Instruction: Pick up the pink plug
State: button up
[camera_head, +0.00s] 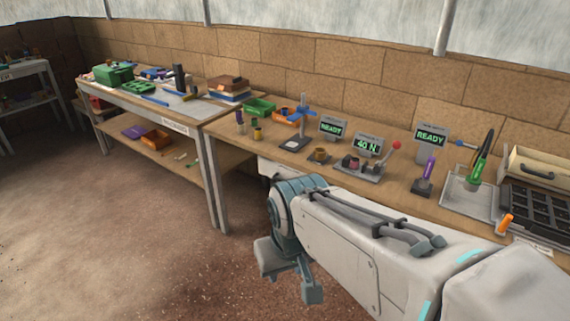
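A small dark pinkish piece (354,162) sits on a grey fixture with a red-knobbed lever, on the right bench. It may be the pink plug, but it is too small to be sure. My gripper (292,277) hangs at the end of my arm, over the floor in front of the bench, well apart from this piece. It is seen from behind, and the fingertips are not clear enough to show whether it is open. No plug shows in it.
The right bench (385,200) also carries a purple-handled piece in a stand (427,172), lit display signs (333,128), a grey tray (466,196) and a black compartment tray (541,208). A left bench (203,112) holds a green box (113,75). The floor (110,230) at left is clear.

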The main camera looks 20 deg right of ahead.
aim_at(354, 163)
jog(key=u, duration=0.6)
jog(key=i, duration=1.65)
jog(key=z, duration=0.95)
jog(key=i, duration=0.85)
jog(key=z, duration=1.35)
jog(key=i, duration=0.4)
jog(key=z, duration=0.35)
